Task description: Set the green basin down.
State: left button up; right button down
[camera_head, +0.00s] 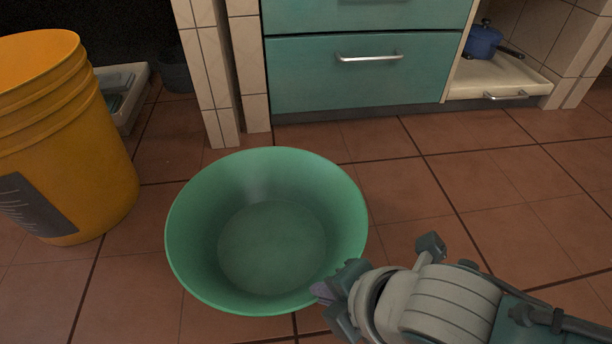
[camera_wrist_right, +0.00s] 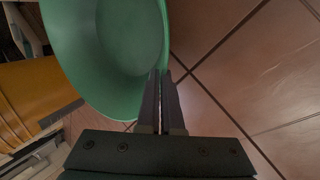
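The green basin (camera_head: 270,245) is upright, open side up and empty, in the middle of the head view. My right gripper (camera_head: 324,290) is at its near right rim. In the right wrist view, the two fingers (camera_wrist_right: 161,85) are nearly together, with the wall of the basin (camera_wrist_right: 110,55) running in between their tips. The basin's underside is hidden, so I cannot tell whether it touches the floor. My left gripper is not in view.
An orange bucket (camera_head: 75,150) stands close to the basin's left. A tiled pillar (camera_head: 212,75) and green drawers (camera_head: 365,75) are behind. A blue pot (camera_head: 483,42) sits on a low shelf at back right. The tiled floor (camera_head: 430,190) on the right is clear.

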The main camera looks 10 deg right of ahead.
notch_tip(320, 180, down, 4)
jog(key=b, duration=0.3)
jog(key=shift+f, duration=0.1)
jog(key=shift+f+b, duration=0.1)
jog(key=shift+b, duration=0.2)
jog(key=c, duration=1.5)
grip_release()
jog(key=o, duration=0.4)
